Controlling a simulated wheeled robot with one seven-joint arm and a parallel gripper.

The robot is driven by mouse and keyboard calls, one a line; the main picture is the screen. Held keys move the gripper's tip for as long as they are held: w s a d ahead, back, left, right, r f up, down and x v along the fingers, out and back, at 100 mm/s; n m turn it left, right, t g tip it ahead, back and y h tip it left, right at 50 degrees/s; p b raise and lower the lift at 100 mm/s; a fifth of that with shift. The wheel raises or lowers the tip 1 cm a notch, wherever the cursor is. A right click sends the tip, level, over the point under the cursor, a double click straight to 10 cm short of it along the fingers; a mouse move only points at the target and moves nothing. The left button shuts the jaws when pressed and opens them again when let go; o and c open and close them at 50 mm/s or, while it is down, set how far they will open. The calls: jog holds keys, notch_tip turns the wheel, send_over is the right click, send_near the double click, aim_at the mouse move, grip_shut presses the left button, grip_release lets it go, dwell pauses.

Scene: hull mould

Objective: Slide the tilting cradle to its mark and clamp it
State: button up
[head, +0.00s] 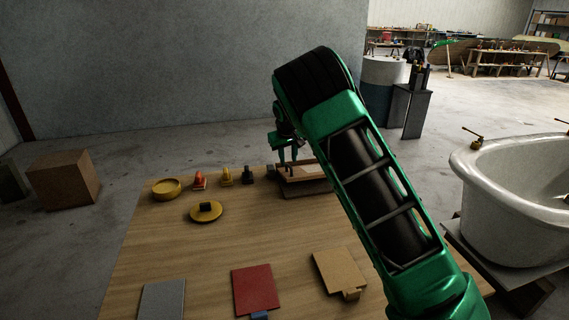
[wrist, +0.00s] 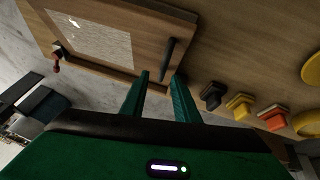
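The tilting cradle appears to be the wooden tray-like frame (head: 312,187) with a pale inner panel, at the table's far edge in the head view. It fills the upper left of the wrist view (wrist: 103,69). A dark upright bar (wrist: 168,59) stands at its right side. A small red-handled part (wrist: 57,60), perhaps the clamp, is at the cradle's far-left corner. I cannot make out the mark.
Grey, red (head: 255,288) and tan panels lie at the front. A white tub (head: 510,210) stands right. Mid-table is clear.

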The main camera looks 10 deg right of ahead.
jog(key=shift+x, duration=0.85)
